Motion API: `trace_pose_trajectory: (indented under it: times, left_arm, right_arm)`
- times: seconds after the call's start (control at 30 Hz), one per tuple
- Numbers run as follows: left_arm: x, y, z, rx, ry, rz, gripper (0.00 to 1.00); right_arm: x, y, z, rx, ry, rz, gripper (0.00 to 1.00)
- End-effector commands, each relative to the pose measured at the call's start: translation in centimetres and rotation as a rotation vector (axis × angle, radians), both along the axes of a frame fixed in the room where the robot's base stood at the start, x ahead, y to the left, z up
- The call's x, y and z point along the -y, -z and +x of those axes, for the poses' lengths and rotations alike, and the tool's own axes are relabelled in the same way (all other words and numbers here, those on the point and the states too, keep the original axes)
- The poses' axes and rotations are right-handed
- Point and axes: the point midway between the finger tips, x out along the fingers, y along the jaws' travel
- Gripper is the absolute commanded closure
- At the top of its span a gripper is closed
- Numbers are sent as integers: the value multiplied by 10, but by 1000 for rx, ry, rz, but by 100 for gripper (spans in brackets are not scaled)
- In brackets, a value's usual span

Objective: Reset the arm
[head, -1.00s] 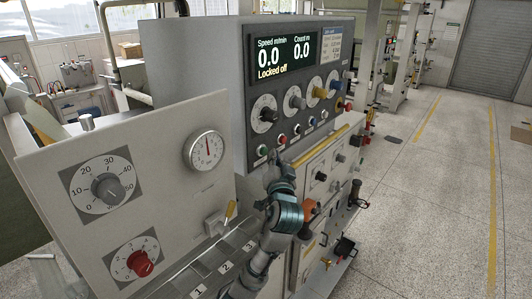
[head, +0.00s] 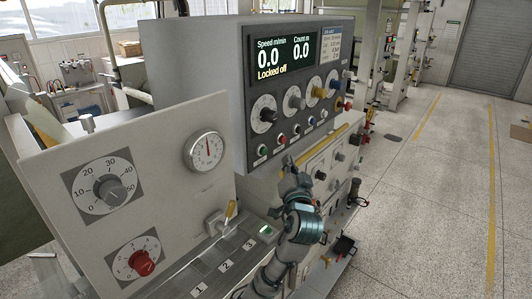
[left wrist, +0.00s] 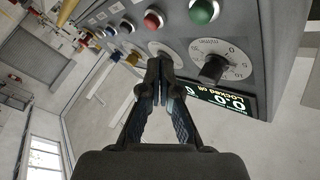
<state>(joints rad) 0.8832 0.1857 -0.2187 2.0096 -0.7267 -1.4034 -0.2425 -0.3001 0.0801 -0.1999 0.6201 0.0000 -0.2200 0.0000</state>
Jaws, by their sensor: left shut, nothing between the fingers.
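My left gripper (head: 287,162) is shut and empty in front of the grey control panel (head: 222,85), just below its row of push buttons. In the left wrist view its closed fingers (left wrist: 159,75) show with the panel behind them. I cannot tell the exact gap to the panel. The display (head: 285,62) reads speed 0.0, count 0.0 and "Locked off". A green button (head: 262,150) and a red button (head: 282,139) are left of and above the fingertips. My right gripper is not in view.
A slanted panel with a grey dial (head: 108,188), a red knob (head: 141,262) and a round gauge (head: 205,150) stands at the left. A yellow-tipped lever (head: 230,212) sits near numbered slots. The floor (head: 430,200) at the right is open.

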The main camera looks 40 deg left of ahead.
Motion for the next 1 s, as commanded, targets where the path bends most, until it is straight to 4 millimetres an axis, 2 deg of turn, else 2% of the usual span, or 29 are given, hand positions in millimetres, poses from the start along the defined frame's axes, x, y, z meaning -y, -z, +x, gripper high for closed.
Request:
trace_pose_trajectory:
  times: [0.43,0.47,0.57,0.67,0.77,0.8,0.87,0.9,0.97,1.0]
  left_arm:
    - [0,2,1,-4,1,1,100]
    - [0,4,3,-9,3,2,100]
    - [3,30,21,-61,25,6,100]
    - [9,84,51,-157,71,12,100]
    - [18,161,82,-277,133,8,100]
    - [21,194,91,-325,159,1,100]
    - [26,244,100,-392,196,-12,100]
    - [29,277,103,-436,219,-23,100]
    - [34,328,104,-500,253,-45,100]
    - [37,362,103,-542,276,-61,100]
  right_arm:
    - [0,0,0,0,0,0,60]
    - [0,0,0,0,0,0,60]
    - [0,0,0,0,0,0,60]
    - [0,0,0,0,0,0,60]
    - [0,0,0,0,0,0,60]
    - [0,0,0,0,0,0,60]
    - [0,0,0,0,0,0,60]
    - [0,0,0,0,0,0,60]
    - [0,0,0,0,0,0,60]
    - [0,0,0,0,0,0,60]
